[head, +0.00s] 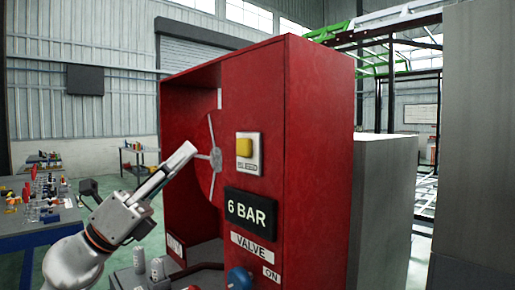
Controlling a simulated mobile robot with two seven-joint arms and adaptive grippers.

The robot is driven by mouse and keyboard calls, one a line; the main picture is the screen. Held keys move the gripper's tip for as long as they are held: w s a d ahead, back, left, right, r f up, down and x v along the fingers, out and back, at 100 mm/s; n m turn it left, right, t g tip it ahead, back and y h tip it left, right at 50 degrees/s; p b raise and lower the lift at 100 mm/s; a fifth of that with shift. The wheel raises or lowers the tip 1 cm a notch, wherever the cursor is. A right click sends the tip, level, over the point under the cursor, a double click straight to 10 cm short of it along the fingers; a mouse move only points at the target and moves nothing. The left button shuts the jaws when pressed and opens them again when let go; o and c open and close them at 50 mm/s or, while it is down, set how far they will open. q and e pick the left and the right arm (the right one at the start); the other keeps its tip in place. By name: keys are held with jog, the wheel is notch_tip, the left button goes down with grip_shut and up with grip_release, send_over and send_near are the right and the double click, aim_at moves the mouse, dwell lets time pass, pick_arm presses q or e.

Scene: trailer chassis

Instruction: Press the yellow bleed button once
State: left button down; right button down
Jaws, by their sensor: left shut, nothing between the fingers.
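The yellow bleed button (244,147) sits on a white plate on the front of a red cabinet (318,130), above a black display (250,212) reading "6 BAR". My left gripper (187,150) is shut and empty. Its tip is to the left of the button in the picture, in front of the cabinet's open bay, and appears apart from the button. My right gripper is not in view.
A blue valve knob (239,278) with "VALVE" and "ON" labels is low on the cabinet. A spoked red reel (212,160) sits in the bay behind my gripper. A cluttered table (40,228) stands at left. Grey blocks (384,205) stand at right.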

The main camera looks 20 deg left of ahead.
aim_at(244, 147)
pick_arm(q)
jog(key=shift+w+d, duration=0.1)
jog(key=shift+w, duration=0.05)
dwell(0.3)
jog(key=w+d, duration=0.3)
jog(key=w, duration=0.5)
jog(key=shift+d, duration=0.15)
dwell(0.5)
dwell(0.8)
